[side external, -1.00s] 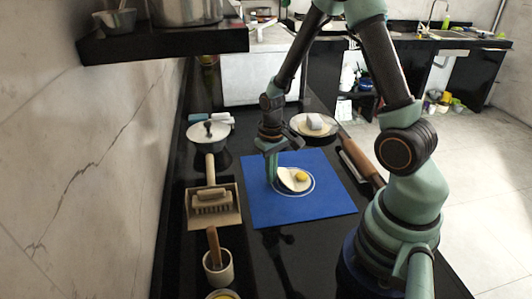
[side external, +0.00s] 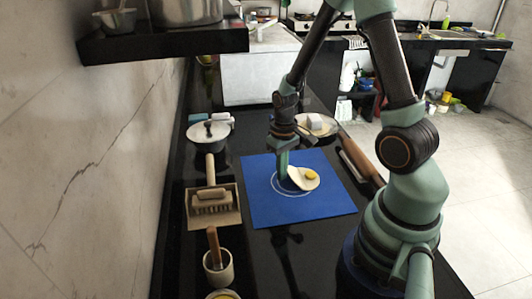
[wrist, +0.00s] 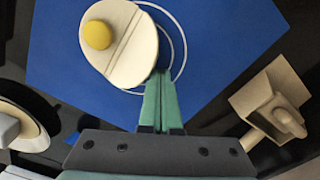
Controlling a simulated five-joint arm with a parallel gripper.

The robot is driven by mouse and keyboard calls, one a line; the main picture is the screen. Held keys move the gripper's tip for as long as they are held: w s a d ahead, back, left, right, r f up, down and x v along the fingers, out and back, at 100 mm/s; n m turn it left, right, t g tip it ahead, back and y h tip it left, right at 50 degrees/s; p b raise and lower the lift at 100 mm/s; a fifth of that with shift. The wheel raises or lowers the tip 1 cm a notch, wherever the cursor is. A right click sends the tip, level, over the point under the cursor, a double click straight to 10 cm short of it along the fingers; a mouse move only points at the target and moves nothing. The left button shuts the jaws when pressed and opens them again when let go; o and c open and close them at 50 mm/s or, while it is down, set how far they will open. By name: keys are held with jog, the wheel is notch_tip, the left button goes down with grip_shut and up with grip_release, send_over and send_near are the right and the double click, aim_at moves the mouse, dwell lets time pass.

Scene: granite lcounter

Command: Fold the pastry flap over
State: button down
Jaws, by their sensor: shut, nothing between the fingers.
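The pastry (side external: 298,182) is a flat cream oval lying on the blue mat (side external: 260,212), with a yellow ball of filling (side external: 312,175) on its right part. In the wrist view the pastry (wrist: 142,58) lies flat with a crease across it; the yellow ball (wrist: 97,35) sits on the far side of the crease from my fingers. My gripper (side external: 283,176) is shut and empty, pointing down at the pastry's left edge. In the wrist view my gripper (wrist: 157,76) meets the flap's near edge; whether the tips touch it or overlap it is unclear.
A white ring is printed on the mat. A plate with a pale roll (side external: 316,123) stands behind, and a rolling pin (side external: 362,162) lies right.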

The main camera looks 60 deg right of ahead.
aim_at(294, 175)
jog(key=shift+s+d, duration=0.25)
jog(key=shift+d+r, duration=0.1)
jog(key=shift+r, duration=0.05)
jog(key=shift+s+d+r, duration=0.7)
jog(key=shift+s, duration=0.1)
jog(key=shift+s+d, duration=0.15)
